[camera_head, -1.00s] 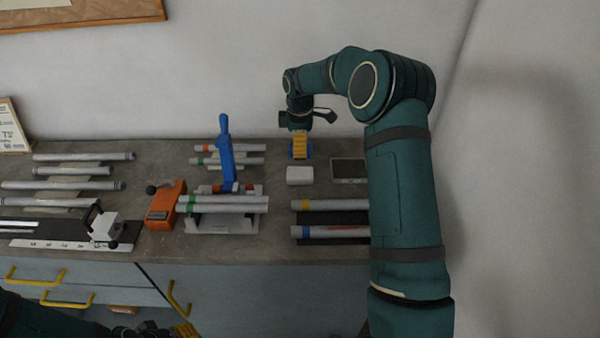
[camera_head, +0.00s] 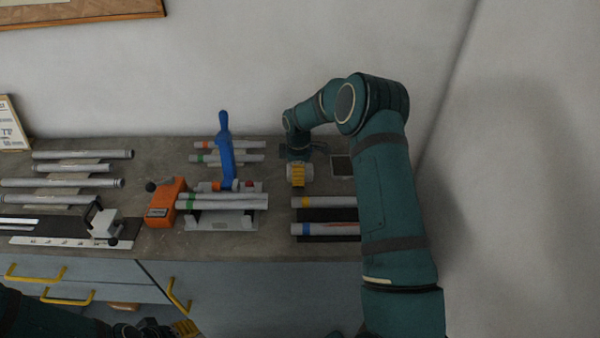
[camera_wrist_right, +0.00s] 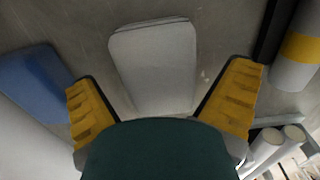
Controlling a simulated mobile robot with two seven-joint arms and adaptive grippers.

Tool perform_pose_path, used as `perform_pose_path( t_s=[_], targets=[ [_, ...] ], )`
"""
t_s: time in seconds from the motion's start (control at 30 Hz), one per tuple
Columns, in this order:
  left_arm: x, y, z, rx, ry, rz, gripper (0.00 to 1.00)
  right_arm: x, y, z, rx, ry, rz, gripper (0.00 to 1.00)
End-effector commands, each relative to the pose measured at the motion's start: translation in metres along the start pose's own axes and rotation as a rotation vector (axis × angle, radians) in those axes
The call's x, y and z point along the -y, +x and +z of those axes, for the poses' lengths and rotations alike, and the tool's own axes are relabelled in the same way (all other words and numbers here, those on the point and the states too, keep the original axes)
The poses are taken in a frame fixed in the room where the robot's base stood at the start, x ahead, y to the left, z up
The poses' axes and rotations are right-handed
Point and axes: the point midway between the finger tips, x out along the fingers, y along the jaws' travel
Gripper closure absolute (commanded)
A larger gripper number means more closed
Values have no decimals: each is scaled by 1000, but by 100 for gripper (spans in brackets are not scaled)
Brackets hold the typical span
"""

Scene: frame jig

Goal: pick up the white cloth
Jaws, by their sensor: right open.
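The white cloth is a small folded pad with rounded corners, lying flat on the grey worktop (camera_head: 160,238). In the right wrist view the cloth (camera_wrist_right: 153,62) lies between and just beyond the open yellow fingers of my right gripper (camera_wrist_right: 160,85), with none of it visibly clamped. In the head view my right gripper (camera_head: 297,180) is over the cloth and hides most of it; a pale edge of the cloth (camera_head: 309,173) shows beside the fingers. My left gripper (camera_head: 160,330) is partly cut off at the bottom edge, below the worktop front; its opening is unclear.
A blue object (camera_wrist_right: 35,82) lies close to the cloth in the right wrist view. A yellow-banded tube (camera_head: 325,202) and another tube rest on a dark holder in front. A blue-handled clamp (camera_head: 226,150) and an orange block (camera_head: 166,203) stand to the left.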

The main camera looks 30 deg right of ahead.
Motion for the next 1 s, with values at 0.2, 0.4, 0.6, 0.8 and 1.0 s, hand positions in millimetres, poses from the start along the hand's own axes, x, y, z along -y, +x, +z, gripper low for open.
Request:
perform_pose_path(
  t_s=[0.2, 0.4, 0.6, 0.8, 1.0],
  targets=[
    [0, 0, 0, 0, 0, 0, 53, 0, 0, 0, 0, 0, 1, 11],
    [0, 0, 0, 0, 0, 0, 53, 0, 0, 0, 0, 0, 1, 67],
    [0, 0, 0, 0, 0, 0, 53, 0, 0, 0, 0, 0, 1, 67],
    [0, 0, 0, 0, 0, 0, 53, -1, -5, 0, -1, 0, 2, 67],
    [0, 0, 0, 0, 0, 0, 53, -1, -36, 0, -2, 1, 5, 67]
  ],
)
